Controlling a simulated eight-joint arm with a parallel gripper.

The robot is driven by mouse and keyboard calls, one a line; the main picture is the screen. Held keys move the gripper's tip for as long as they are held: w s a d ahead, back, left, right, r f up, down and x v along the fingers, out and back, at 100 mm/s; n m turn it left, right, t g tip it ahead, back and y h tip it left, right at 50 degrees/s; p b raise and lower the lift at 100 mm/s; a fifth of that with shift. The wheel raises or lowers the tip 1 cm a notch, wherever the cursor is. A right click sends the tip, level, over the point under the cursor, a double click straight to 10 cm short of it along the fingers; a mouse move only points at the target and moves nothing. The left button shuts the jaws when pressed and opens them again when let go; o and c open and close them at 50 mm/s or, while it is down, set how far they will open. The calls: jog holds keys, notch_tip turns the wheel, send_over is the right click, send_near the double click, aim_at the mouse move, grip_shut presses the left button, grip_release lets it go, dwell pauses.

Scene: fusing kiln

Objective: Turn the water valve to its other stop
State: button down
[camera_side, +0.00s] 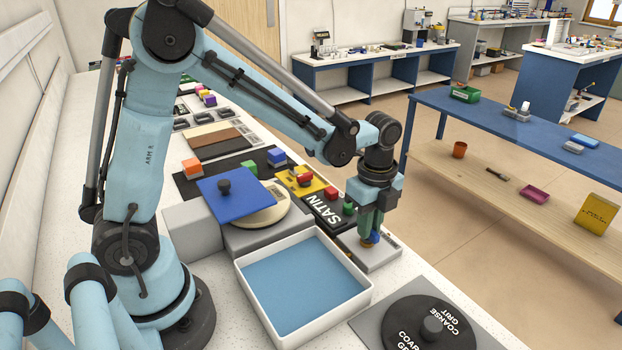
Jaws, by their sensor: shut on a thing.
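The water valve (368,244) stands on a grey base plate (384,259) right of the white tray. A bit of blue and a brass-coloured lower part of it show under my gripper. My gripper (371,233) points straight down from above and is shut on the valve's blue handle. The fingers cover most of the handle, so which way it points cannot be told.
A white tray (246,290) with a blue inside lies close on the left. A dark disc marked COARSE GRIT (432,328) lies in front. A black SATIN block (321,208) and a yellow piece (300,181) stand behind. A blue bench (522,126) is across the aisle.

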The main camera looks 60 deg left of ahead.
jog(key=c, duration=1.1)
grip_release()
jog(key=shift+r, duration=0.1)
notch_tip(320, 180, up, 12)
jog(key=s+a+f+n+t, duration=0.1)
jog(key=s+a+n+t, duration=0.1)
jog(key=s+n, duration=0.3)
jog(key=s+a+f+n+t, duration=0.1)
jog(key=s+n+t, duration=0.4)
jog(key=n, duration=0.8)
jog(key=shift+a+f, duration=0.4)
jog(key=shift+a, duration=0.1)
